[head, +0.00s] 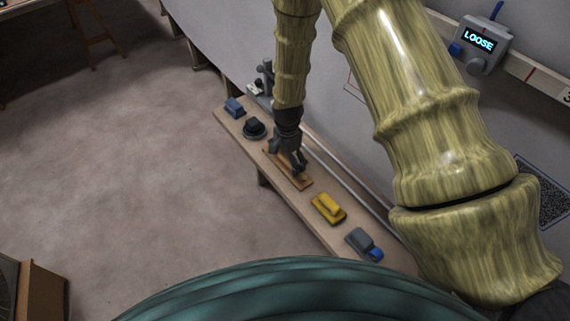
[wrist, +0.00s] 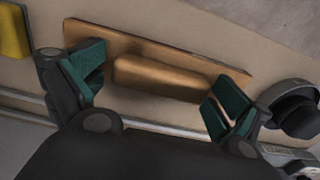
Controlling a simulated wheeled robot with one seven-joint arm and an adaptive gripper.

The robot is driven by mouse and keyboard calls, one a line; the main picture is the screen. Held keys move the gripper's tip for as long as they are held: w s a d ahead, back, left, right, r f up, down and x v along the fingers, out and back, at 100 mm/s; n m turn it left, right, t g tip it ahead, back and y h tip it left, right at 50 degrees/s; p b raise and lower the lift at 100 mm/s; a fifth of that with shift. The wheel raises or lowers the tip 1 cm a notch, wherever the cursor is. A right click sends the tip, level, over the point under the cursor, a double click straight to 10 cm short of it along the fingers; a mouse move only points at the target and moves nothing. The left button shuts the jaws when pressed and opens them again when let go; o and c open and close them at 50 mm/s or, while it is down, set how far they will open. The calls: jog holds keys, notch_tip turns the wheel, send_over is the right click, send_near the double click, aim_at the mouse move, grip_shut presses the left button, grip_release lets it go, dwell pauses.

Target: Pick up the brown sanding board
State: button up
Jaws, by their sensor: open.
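The brown sanding board (head: 303,182) lies flat on the narrow wooden bench in the head view, partly hidden by my gripper (head: 289,160). In the wrist view its flat base (wrist: 150,42) and the rounded brown handle on top (wrist: 165,78) show clearly. My gripper (wrist: 155,92) is open just above the board. One teal-padded finger is near each end of the handle, and nothing is held between them. I cannot tell whether the fingers touch the board.
The bench (head: 323,226) also holds a blue block (head: 234,107), a round black tool (head: 254,128), a yellow sanding block (head: 328,208) and a grey-blue one (head: 364,244). A rail (head: 340,175) runs along the wall side. A display (head: 479,41) reads "LOOSE".

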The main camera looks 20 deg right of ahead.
aim_at(287, 159)
jog(key=c, duration=1)
jog(key=shift+o, duration=0.2)
jog(key=shift+r, duration=0.9)
jog(key=shift+s+a+r+b, duration=0.1)
jog(key=shift+r+b, duration=0.1)
jog(key=shift+r, duration=0.3)
jog(key=shift+s+a+r+b, duration=0.1)
jog(key=shift+r+b, duration=0.1)
jog(key=shift+r, duration=0.25)
jog(key=s+a, duration=0.3)
jog(key=s, duration=0.4)
jog(key=s+a+r+b, duration=0.1)
jog(key=s+a, duration=0.2)
jog(key=s, duration=0.4)
jog(key=shift+a+r, duration=0.2)
jog(key=shift+a, duration=0.1)
